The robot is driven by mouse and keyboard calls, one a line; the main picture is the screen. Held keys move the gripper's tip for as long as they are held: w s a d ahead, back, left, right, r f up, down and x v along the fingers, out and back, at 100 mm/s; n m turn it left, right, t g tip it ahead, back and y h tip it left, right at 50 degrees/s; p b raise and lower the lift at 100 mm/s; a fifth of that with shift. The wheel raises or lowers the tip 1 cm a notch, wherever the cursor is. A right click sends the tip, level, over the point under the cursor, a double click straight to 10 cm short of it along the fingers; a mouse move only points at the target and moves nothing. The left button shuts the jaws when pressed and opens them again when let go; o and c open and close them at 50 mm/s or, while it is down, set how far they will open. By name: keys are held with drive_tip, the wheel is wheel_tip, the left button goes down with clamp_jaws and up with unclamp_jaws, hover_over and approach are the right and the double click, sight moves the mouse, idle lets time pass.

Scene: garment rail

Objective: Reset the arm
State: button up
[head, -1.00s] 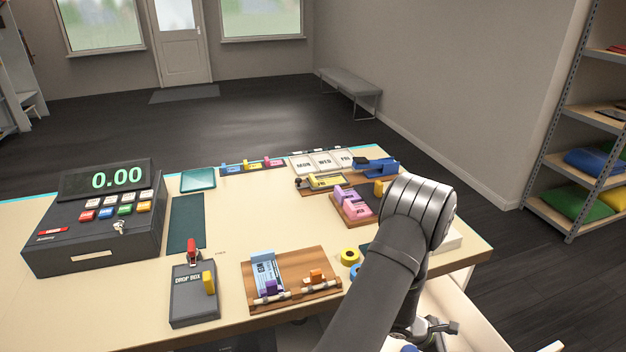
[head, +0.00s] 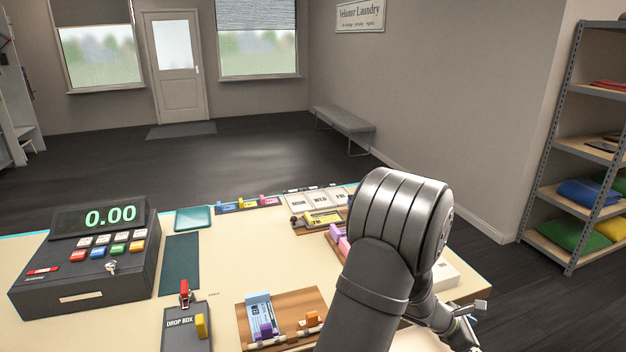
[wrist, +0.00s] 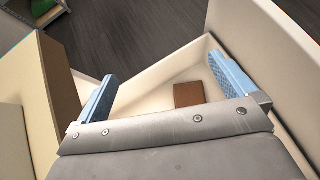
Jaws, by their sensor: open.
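My gripper (wrist: 163,91) is open, with its two blue-padded fingers spread wide and nothing between them in the wrist view. Below it is a cream, open-topped tray or drawer (wrist: 206,48) with a small brown block (wrist: 188,94) on its floor. In the head view my arm rises at the right front of the counter, and my gripper (head: 478,318) shows only in part at the counter's right end. The arm's big grey joint hides part of the counter.
On the counter (head: 222,290) stand a cash register (head: 85,255), a drop box (head: 186,330), a wooden board (head: 290,310) with tickets and clips, and day-marked cards (head: 320,198). A shelf (head: 575,195) with folded cloths stands at right.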

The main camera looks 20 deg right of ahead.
drive_tip(key=w+r, duration=0.9)
drive_tip(key=r, duration=0.1)
drive_tip(key=w+a+r+n+t, duration=0.1)
drive_tip(key=w+a+r, duration=0.3)
drive_tip(key=w, duration=0.3)
drive_tip(key=w+a+r+n+t, duration=0.1)
drive_tip(key=w+a+r, duration=0.3)
drive_tip(key=w+r, duration=0.2)
drive_tip(key=w+a+r+n+t+h, duration=0.1)
drive_tip(key=w+a+r, duration=0.3)
drive_tip(key=w, duration=0.5)
drive_tip(key=shift+w+r+n+t, duration=0.4)
drive_tip(key=shift+r+n, duration=0.1)
drive_tip(key=shift+r, duration=0.2)
drive_tip(key=shift+d, duration=0.1)
